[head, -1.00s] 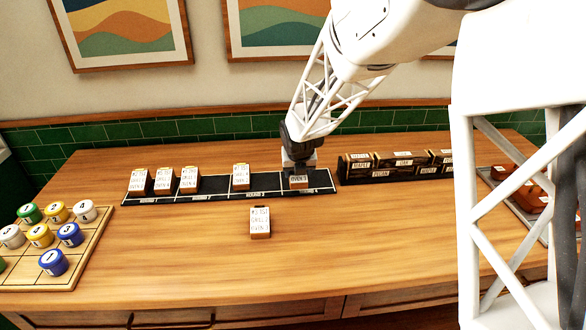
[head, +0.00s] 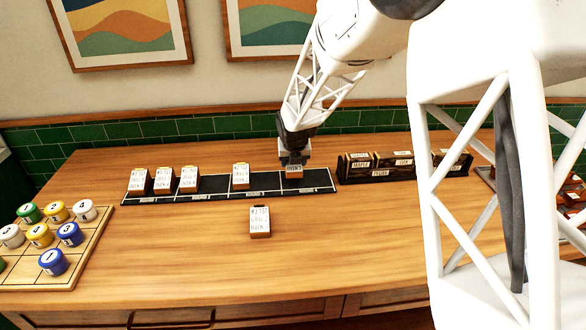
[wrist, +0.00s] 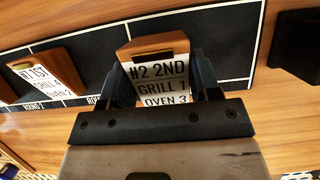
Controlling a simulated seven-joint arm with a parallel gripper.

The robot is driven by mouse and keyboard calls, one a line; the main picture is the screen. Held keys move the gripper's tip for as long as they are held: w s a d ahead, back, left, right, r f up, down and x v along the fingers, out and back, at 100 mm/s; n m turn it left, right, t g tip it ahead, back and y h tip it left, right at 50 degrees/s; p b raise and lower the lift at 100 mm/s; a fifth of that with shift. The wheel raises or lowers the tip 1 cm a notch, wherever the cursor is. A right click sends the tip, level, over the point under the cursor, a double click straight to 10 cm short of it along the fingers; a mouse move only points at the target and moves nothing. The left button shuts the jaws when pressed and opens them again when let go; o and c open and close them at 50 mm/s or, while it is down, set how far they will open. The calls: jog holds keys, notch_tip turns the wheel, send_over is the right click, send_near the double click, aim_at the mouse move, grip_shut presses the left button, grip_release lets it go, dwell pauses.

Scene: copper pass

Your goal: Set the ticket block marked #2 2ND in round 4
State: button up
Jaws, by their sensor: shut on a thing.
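The ticket block marked #2 2ND (wrist: 160,75) shows its label, GRILL 1 and OVEN 3, in the wrist view. My gripper (head: 293,160) is shut on it, one finger at each side. In the head view the block (head: 293,173) is at the rightmost section, round 4, of the black rack (head: 320,181). I cannot tell whether its base touches the rack. In the wrist view the rack (wrist: 225,45) lies around and behind the block, and the ROUND 4 mark is mostly covered.
Another ticket block (head: 240,177) stands in round 3, marked #7 1ST in the wrist view (wrist: 38,75). Several stand further left (head: 164,180). A loose ticket block (head: 260,222) is on the counter in front. Dark labelled boxes (head: 400,165) stand right of the rack.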

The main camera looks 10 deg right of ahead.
aim_at(293, 168)
jog(key=shift+w+f, duration=0.25)
jog(key=shift+f, duration=1.5)
jog(key=shift+f, duration=0.15)
jog(key=o, duration=1)
jog(key=v, duration=1.2)
